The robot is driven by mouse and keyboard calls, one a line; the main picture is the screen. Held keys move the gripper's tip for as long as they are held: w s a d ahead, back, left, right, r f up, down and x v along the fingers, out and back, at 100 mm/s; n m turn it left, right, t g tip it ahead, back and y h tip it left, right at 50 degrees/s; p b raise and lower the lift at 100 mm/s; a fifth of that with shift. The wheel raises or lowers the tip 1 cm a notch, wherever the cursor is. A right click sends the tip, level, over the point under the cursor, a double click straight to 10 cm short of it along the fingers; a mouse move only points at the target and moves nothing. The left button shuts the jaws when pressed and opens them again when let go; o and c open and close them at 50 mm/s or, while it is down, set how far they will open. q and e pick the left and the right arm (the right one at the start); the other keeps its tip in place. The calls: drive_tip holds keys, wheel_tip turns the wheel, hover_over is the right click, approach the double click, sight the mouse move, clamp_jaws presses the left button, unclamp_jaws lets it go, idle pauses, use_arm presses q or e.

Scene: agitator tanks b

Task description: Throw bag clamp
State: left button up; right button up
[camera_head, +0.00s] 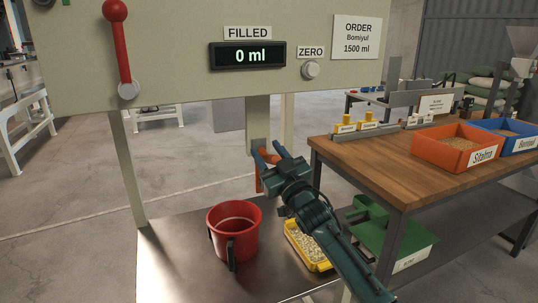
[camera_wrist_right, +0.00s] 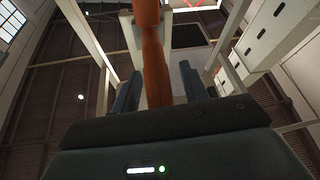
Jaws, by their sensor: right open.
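An orange lever (camera_head: 259,182), which I take to be the bag clamp, hangs at the grey post below the filler panel in the head view. My right gripper (camera_head: 267,156) is at its upper part, partly hiding it. In the right wrist view, the orange bar (camera_wrist_right: 155,65) runs between the two dark fingers of my right gripper (camera_wrist_right: 158,88). The fingers are apart, with gaps visible on both sides of the bar. My left gripper is in neither view.
A red bucket (camera_head: 233,231) stands on the metal platform (camera_head: 175,262), with a yellow tray (camera_head: 303,242) of grain beside it. The panel has a red-knobbed lever (camera_head: 120,45) and a display (camera_head: 247,55) reading 0 ml. A wooden bench (camera_head: 372,155) with bins stands right.

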drive_tip(key=shift+c, duration=0.2)
clamp_jaws()
idle(0.4)
